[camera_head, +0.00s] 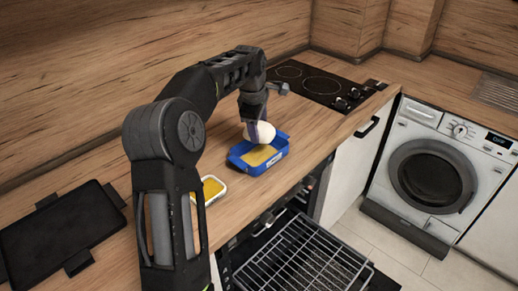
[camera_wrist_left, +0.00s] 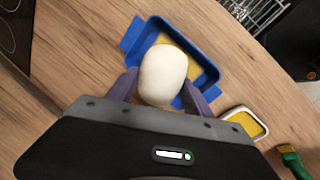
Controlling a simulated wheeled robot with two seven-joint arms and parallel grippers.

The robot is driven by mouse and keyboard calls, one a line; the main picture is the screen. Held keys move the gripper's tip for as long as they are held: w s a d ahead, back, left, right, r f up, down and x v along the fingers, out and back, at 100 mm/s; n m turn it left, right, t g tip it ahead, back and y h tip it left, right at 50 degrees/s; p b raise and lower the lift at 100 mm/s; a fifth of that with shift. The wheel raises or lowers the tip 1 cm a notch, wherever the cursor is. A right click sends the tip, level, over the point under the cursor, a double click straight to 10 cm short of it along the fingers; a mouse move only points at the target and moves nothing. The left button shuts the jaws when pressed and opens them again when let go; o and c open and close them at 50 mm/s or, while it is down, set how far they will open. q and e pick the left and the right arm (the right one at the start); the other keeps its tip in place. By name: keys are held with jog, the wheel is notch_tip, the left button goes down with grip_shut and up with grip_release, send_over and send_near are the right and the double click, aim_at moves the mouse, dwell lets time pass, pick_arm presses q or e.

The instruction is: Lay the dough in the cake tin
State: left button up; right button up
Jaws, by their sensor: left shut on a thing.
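The dough (camera_head: 262,132) is a smooth white lump. My left gripper (camera_head: 257,128) is shut on it, and the dough also shows between the fingers in the left wrist view (camera_wrist_left: 163,74). The cake tin (camera_head: 278,156) is a blue rectangular tin with end handles and a yellow inside, on the wooden worktop. In the head view the dough is at the tin's back left edge. In the left wrist view it covers part of the tin (camera_wrist_left: 212,56). Whether the dough touches the tin cannot be told. My right gripper is not in view.
A small white dish with yellow contents (camera_head: 212,188) stands left of the tin. A black tray (camera_head: 60,235) lies at the left. A black hob (camera_head: 318,84) is behind. An open oven with a wire rack (camera_head: 300,262) is below the worktop's front edge. A green-handled brush (camera_wrist_left: 291,160) lies near the dish.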

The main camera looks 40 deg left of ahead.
pick_arm(q)
jog(key=shift+f, duration=1.8)
jog(key=shift+f+p, duration=0.5)
jog(key=shift+f, duration=1.35)
jog(key=o, duration=1.6)
jog(key=shift+f, duration=0.1)
jog(key=b+v, duration=0.1)
jog(key=v, duration=1.1)
jog(key=shift+d, duration=0.1)
